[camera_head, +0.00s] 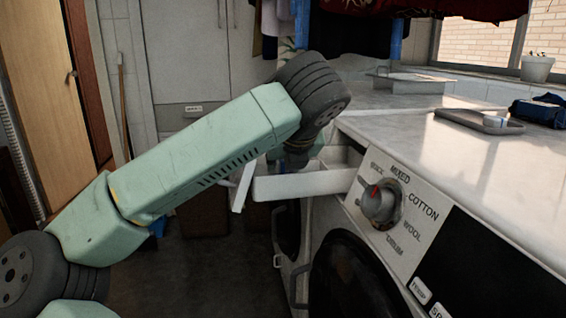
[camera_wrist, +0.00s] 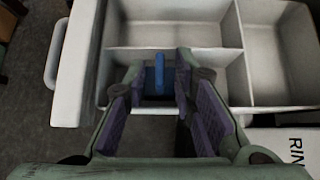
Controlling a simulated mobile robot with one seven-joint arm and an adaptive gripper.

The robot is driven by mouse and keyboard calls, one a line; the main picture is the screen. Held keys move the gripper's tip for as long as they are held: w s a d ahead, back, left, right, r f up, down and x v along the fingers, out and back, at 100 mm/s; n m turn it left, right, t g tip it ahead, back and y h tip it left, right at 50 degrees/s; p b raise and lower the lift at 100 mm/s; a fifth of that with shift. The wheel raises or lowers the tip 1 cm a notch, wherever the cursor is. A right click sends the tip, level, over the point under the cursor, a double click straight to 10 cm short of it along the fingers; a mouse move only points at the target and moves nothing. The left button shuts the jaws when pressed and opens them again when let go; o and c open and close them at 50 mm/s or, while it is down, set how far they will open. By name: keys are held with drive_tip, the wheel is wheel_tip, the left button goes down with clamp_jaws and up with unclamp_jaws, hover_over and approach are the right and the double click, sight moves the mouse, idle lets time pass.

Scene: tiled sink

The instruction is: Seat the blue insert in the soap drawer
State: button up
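The white soap drawer (camera_head: 303,186) is pulled out of the washing machine's front. In the wrist view the drawer (camera_wrist: 236,52) shows several open compartments. The blue insert (camera_wrist: 158,73) has an upright tab and a lower, darker blue part. It appears inside the compartment nearest my gripper; I cannot tell whether it rests on the floor. My gripper (camera_wrist: 160,72) is open above this compartment, with a purple-padded finger on each side of the insert. Gaps show between the tab and both fingers. In the head view, the insert is not visible and the fingers are hidden.
The washing machine's control panel with its dial (camera_head: 380,204) is right of the drawer. The white countertop (camera_head: 440,150) above holds a grey tray (camera_head: 477,121) and a dark blue cloth item (camera_head: 538,112). The drawer's handle (camera_wrist: 57,53) projects at left. Open floor lies left of the machine.

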drive_tip(key=shift+s+r, duration=0.2)
drive_tip(key=shift+r, duration=0.15)
drive_tip(key=v, duration=1.1)
drive_tip(key=shift+s, duration=0.2)
drive_tip(key=shift+d+r, duration=0.15)
